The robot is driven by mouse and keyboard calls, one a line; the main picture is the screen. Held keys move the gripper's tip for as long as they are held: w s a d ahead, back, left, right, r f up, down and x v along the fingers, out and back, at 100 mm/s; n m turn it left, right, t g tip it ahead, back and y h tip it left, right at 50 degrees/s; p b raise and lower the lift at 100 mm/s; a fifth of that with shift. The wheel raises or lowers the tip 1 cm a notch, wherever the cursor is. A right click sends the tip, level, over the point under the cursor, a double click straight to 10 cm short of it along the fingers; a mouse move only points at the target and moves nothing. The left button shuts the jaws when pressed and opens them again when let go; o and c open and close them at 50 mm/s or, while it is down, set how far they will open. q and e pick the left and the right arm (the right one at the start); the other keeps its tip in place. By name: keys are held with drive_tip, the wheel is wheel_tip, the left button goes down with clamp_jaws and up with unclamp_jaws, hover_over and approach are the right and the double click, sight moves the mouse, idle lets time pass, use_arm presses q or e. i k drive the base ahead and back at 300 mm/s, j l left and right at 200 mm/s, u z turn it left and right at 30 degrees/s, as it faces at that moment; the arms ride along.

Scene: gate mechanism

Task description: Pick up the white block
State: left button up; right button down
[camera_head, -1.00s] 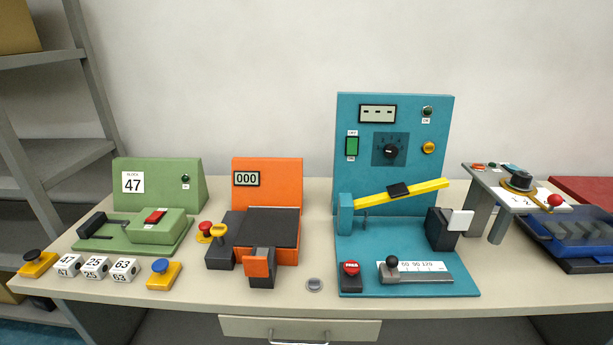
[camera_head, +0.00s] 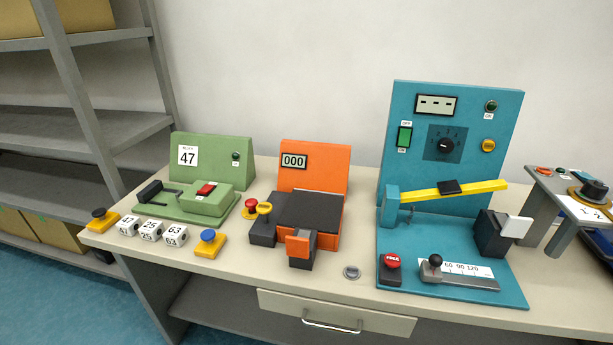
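Three white blocks with black numbers stand in a row near the table's front left edge. They are the block marked 47 (camera_head: 128,226), the block marked 25 (camera_head: 151,230) and the block marked 63 (camera_head: 175,235). They sit in front of the green machine (camera_head: 208,196), whose sign also reads 47 (camera_head: 187,156). Neither of my grippers shows in the head view.
A yellow box with a black button (camera_head: 100,220) stands left of the blocks, and one with a blue button (camera_head: 210,243) stands right of them. An orange machine (camera_head: 318,165) and a teal gate machine (camera_head: 450,150) stand further right. A grey shelf (camera_head: 80,130) is at the left.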

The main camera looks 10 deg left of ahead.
sight(129, 225)
drive_tip(key=u, duration=1.6)
drive_tip(key=i+j+z, duration=0.1)
drive_tip(key=i+j, duration=0.1)
drive_tip(key=i, duration=0.05)
